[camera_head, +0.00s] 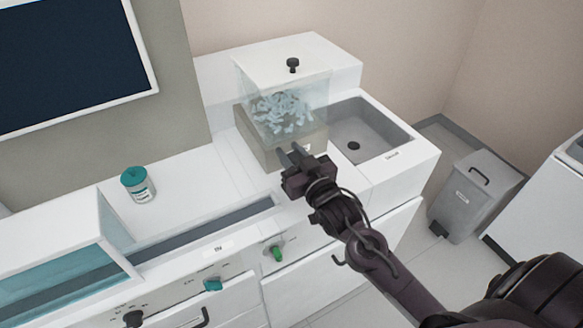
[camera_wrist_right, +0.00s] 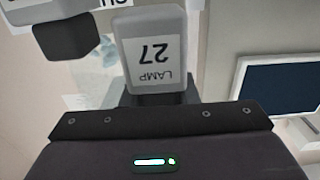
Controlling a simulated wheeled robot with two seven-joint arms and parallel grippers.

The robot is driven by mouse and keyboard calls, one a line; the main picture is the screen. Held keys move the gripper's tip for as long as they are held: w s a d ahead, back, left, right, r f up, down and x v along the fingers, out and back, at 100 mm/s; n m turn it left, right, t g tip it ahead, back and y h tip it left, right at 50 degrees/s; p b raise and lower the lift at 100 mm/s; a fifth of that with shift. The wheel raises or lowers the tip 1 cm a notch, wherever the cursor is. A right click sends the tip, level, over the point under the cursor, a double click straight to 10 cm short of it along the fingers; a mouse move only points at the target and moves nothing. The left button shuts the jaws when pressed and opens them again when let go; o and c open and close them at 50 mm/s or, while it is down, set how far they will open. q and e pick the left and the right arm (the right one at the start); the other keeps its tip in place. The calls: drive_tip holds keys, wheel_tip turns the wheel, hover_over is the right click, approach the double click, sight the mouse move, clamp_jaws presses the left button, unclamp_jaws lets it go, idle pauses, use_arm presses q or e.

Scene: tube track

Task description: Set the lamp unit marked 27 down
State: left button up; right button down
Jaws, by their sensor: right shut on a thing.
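The lamp unit marked 27 (camera_wrist_right: 153,52) is a small grey-white block with a white label, close in front of the right wrist camera. Its text, "LAMP 27", reads upside down there. My right gripper (camera_head: 295,157) is shut on it; in the right wrist view its dark jaws (camera_wrist_right: 158,95) lie at the block's lower end. In the head view the gripper is in front of the beige-based clear box, above the counter by the sink. I cannot make out the lamp unit clearly in the head view. My left gripper is not in view.
The clear lidded box (camera_head: 283,105) holds pale pieces. The sink (camera_head: 362,128) lies to its right. A grey bin (camera_head: 470,195) stands on the floor. The counter around the jar is clear.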

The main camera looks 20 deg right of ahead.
wheel_tip(320, 180, down, 5)
drive_tip(key=shift+r, duration=0.1)
drive_tip(key=shift+f, duration=0.2)
drive_tip(key=c, duration=1.1)
unclamp_jaws()
